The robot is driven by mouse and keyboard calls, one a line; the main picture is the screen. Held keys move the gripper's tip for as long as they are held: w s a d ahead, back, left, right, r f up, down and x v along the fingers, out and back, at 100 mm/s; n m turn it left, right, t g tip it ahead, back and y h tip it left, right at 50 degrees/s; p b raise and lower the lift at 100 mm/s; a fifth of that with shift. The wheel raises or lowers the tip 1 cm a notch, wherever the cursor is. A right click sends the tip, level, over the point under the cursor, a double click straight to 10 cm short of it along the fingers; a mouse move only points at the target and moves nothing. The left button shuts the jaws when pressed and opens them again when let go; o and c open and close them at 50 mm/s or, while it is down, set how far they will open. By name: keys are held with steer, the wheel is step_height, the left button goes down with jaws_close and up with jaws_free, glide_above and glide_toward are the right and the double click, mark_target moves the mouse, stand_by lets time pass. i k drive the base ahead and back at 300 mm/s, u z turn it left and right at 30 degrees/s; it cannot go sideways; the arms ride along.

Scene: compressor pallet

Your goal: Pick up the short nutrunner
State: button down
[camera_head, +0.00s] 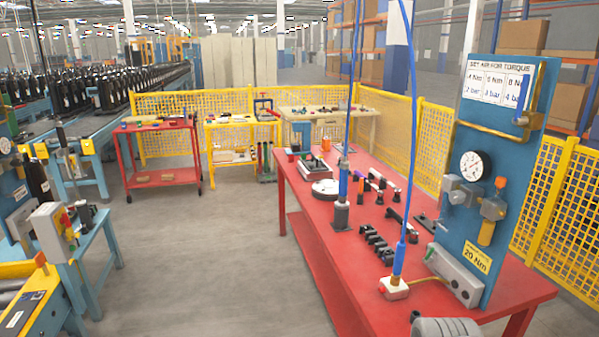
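Two blue upright tools on hanging blue hoses stand on the red table (450,219). The nearer, shorter-looking blue tool (399,259) stands on a white block with red (394,289) near the table's front edge. Several dark, handled tools (396,200) lie beyond the black rack (376,244). I cannot tell for sure which of these is the short nutrunner. My gripper is not clearly visible; only a grey rounded part, which looks like my arm, shows at the bottom edge.
A blue panel (507,150) with a torque sign, a gauge (471,166) and a "20 Nm" label stands at the table's right. Yellow mesh fence (436,140) runs behind. A control box (50,230) is at left. The grey floor between is clear.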

mark_target(342, 203)
steer(key=u, duration=0.25)
steer(key=k, duration=0.4)
steer(key=u, duration=1.45)
steer(key=i, duration=1.95)
steer(key=z, duration=1.4)
steer(key=i, duration=0.65)
steer(key=z, duration=0.65)
steer(key=i, duration=0.5)
steer(key=z, duration=0.05)
